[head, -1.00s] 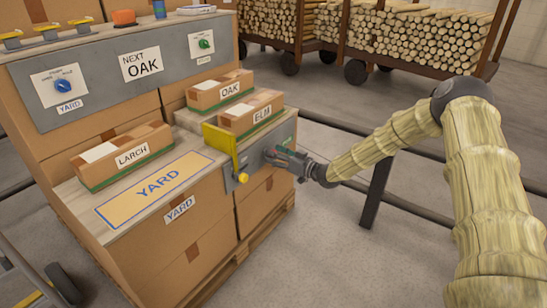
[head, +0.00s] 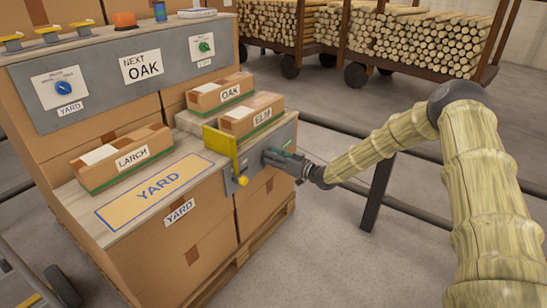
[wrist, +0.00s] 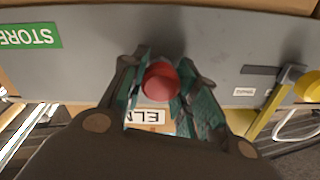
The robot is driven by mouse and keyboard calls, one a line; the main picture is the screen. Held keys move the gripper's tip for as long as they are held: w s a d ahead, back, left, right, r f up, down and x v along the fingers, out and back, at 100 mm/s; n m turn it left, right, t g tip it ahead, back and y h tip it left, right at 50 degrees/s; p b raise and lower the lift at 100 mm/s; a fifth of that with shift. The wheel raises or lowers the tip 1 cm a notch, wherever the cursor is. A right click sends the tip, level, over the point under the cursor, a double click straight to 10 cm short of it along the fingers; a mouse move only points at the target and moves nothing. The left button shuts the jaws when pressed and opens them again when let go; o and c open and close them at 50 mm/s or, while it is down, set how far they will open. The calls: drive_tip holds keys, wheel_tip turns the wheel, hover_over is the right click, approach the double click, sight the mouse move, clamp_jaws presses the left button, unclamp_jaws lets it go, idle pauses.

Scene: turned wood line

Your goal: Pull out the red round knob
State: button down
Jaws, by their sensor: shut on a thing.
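The red round knob (wrist: 160,82) shows in the wrist view, between the teal finger pads and in front of the grey panel (wrist: 160,25). My gripper (wrist: 163,84) is shut on it, one finger on each side. In the head view my gripper (head: 269,157) is at the grey side panel (head: 283,139) of the cardboard console, right of a yellow lever. The knob is hidden there behind the fingers. I cannot tell how far the knob stands out from the panel.
The yellow lever (head: 242,180) hangs close left of my gripper; in the wrist view its yellow end (wrist: 308,88) is at the right. The ELM box (head: 252,116) sits just above. A dark rail post (head: 377,190) stands below my arm.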

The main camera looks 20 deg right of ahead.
drive_tip(key=shift+p+v, duration=0.8)
drive_tip(key=shift+v, duration=0.85)
drive_tip(key=c, duration=1.1)
unclamp_jaws()
drive_tip(key=shift+s+d, duration=0.1)
drive_tip(key=shift+d, duration=0.2)
drive_tip(key=v, duration=1.1)
drive_tip(key=shift+s, duration=0.25)
